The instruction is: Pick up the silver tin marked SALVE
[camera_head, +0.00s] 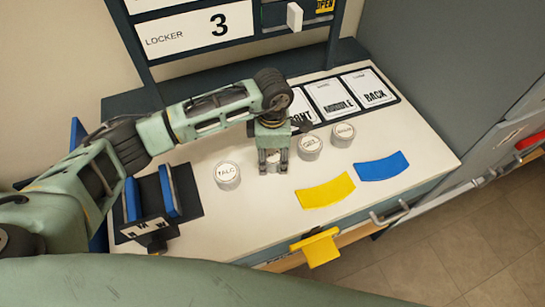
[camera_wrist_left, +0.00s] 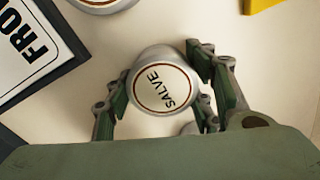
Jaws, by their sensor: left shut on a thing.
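The silver tin marked SALVE (camera_wrist_left: 162,86) has a round white lid with a dark ring and shows from above in the left wrist view. My left gripper (camera_wrist_left: 160,96) is shut on it, with one finger pad against each side. In the head view the left gripper (camera_head: 273,168) points down over the white bench top, and the tin (camera_head: 273,158) is mostly hidden between its fingers. I cannot tell whether the tin touches the bench or is just above it. My right gripper is not in view.
A tin marked TALC (camera_head: 227,175) stands left of the gripper. Two more tins (camera_head: 310,147) (camera_head: 343,135) stand to its right. A yellow curved piece (camera_head: 325,190) and a blue one (camera_head: 381,166) lie near the front. A blue-padded stand (camera_head: 158,208) is at left; labelled cards (camera_head: 332,98) lie behind.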

